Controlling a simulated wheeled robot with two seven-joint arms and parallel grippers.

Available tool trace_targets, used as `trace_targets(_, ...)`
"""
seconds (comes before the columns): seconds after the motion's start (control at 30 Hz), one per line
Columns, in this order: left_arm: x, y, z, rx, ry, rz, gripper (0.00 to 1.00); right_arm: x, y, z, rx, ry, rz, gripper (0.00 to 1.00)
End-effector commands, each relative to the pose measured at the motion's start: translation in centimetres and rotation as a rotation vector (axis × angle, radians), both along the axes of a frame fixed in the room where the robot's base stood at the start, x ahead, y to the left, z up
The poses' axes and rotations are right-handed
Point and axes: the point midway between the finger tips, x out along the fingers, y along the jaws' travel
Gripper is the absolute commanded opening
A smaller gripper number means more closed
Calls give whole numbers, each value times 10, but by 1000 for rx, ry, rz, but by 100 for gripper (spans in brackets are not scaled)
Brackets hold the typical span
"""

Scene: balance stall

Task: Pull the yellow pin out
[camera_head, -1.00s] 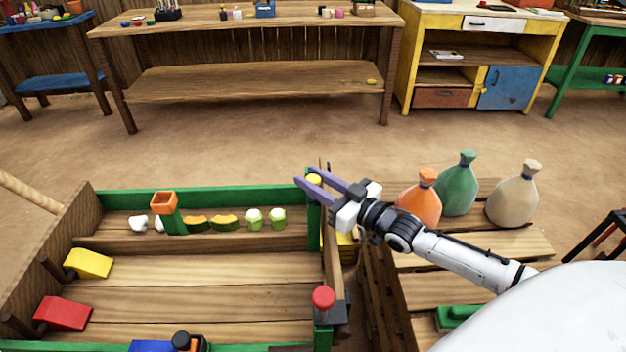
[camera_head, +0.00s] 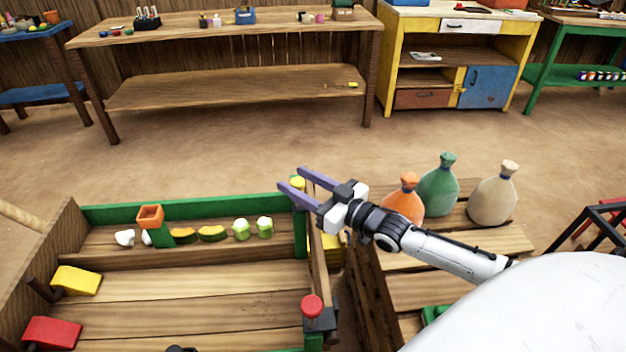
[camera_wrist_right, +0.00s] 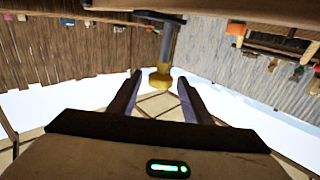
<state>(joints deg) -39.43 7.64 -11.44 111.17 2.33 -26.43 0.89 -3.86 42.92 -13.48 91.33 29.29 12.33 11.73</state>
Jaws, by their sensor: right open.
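The yellow pin (camera_head: 297,183) stands at the far right corner of the wooden cart bed, on top of a green corner post. Its round yellow head also shows in the right wrist view (camera_wrist_right: 160,78), with a grey shaft running from it. My right gripper (camera_head: 292,179) is open. Its two purple fingers lie on either side of the yellow head in the head view. In the right wrist view the head is between the fingers (camera_wrist_right: 160,84), with a gap at each side. I cannot tell if either finger touches it. My left gripper is not in view.
A red pin (camera_head: 312,306) stands at the near right corner. Orange (camera_head: 403,205), green (camera_head: 438,190) and beige (camera_head: 493,195) sacks stand on slats at the right. A small orange box (camera_head: 150,215) and several vegetables sit along the bed's back. Open floor lies behind.

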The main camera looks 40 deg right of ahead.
Motion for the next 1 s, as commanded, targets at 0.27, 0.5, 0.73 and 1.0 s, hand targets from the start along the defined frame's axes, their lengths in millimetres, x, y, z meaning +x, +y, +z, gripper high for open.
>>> trace_targets(0.27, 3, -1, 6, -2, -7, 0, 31, -45, -11, -1, -1, 5, 1, 45)
trace_targets(0.5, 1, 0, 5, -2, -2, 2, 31, -80, -19, 0, -2, 3, 0, 45)
trace_targets(0.73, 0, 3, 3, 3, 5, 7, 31, -93, -23, 1, -2, -1, 0, 45)
trace_targets(1.0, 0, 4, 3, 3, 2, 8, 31, -94, -23, 1, -1, -2, 0, 45)
